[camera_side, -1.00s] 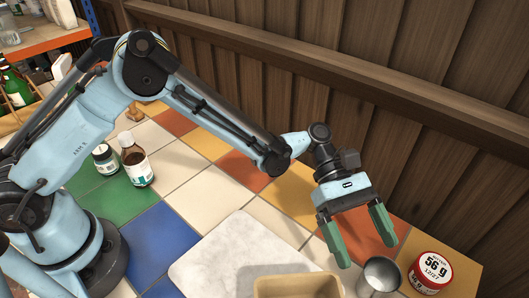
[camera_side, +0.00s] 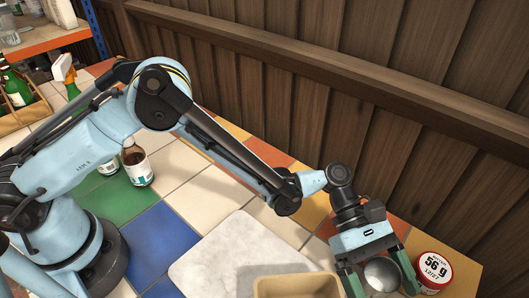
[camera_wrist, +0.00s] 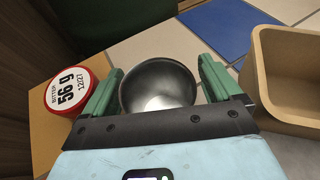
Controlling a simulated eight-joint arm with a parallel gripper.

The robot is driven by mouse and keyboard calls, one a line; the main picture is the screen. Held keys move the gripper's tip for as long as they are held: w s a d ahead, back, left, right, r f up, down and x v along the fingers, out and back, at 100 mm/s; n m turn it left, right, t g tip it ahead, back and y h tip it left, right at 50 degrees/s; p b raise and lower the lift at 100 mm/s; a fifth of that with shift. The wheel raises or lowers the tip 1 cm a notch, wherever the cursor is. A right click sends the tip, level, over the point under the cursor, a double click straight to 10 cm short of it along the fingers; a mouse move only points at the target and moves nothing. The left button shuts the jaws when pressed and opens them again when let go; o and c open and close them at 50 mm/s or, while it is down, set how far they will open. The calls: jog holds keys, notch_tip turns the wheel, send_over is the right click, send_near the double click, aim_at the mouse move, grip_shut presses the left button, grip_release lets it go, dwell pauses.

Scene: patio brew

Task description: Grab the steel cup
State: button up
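The steel cup (camera_side: 382,273) stands at the lower right in the side view, its round open mouth facing up. In the wrist view the cup (camera_wrist: 158,84) lies between my two green fingers. My gripper (camera_side: 381,283) is open, with one finger on each side of the cup. In the wrist view small gaps show between my gripper (camera_wrist: 160,92) and the cup, wider on the right. The cup's lower body is mostly hidden.
A tan box (camera_side: 297,286) stands to the left. A white marble slab (camera_side: 228,254) lies further left. A wooden wall (camera_side: 400,110) runs behind.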

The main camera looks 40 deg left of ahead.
jog(key=c, duration=1)
jog(key=shift+r, duration=0.15)
